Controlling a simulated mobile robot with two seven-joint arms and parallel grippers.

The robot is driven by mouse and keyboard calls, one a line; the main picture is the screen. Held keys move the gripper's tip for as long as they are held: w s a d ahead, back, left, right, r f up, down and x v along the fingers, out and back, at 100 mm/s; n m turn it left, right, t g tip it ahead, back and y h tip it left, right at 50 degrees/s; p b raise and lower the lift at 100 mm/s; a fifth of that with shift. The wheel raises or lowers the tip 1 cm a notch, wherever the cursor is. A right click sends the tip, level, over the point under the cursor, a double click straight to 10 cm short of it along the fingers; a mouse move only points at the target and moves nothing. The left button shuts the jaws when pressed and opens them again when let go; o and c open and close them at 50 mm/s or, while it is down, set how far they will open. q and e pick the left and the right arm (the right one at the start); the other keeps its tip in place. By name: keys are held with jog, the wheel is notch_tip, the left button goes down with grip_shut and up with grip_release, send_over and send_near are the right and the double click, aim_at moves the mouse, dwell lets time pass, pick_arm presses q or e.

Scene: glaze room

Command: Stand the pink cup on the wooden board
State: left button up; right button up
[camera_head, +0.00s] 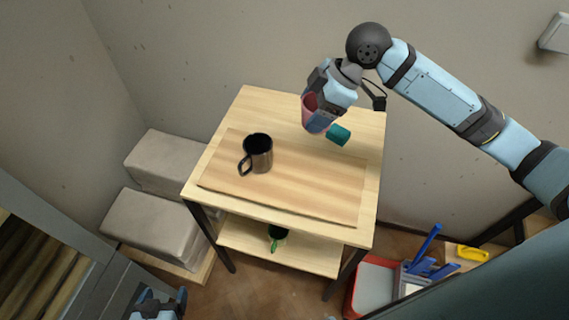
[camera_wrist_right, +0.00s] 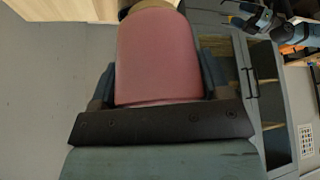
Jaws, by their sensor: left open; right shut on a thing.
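The pink cup (camera_head: 309,106) is held by my right gripper (camera_head: 322,110) above the back right part of the table. In the right wrist view the pink cup (camera_wrist_right: 158,55) fills the space between the two fingers, which are shut on it. The wooden board (camera_head: 300,190) lies on the table top, in front of the held cup. A dark mug with a brownish side (camera_head: 260,157) stands upright on the board's left part. My left gripper (camera_head: 160,302) is open and empty at the bottom left, low and away from the table, partly cut off by the frame edge.
A small teal object (camera_head: 338,134) is just below and right of the held cup. The board's middle and right are clear. Grey blocks (camera_head: 150,222) stand left; a red-and-white bin (camera_head: 373,285) stands at the right.

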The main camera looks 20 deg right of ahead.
jog(key=shift+s+d, duration=0.1)
jog(key=shift+s, duration=0.05)
notch_tip(320, 180, down, 19)
jog(key=shift+d+f+p, duration=0.1)
jog(key=shift+p, duration=1)
jog(key=shift+f, duration=0.4)
jog(key=shift+f, duration=0.15)
jog(key=o, duration=1)
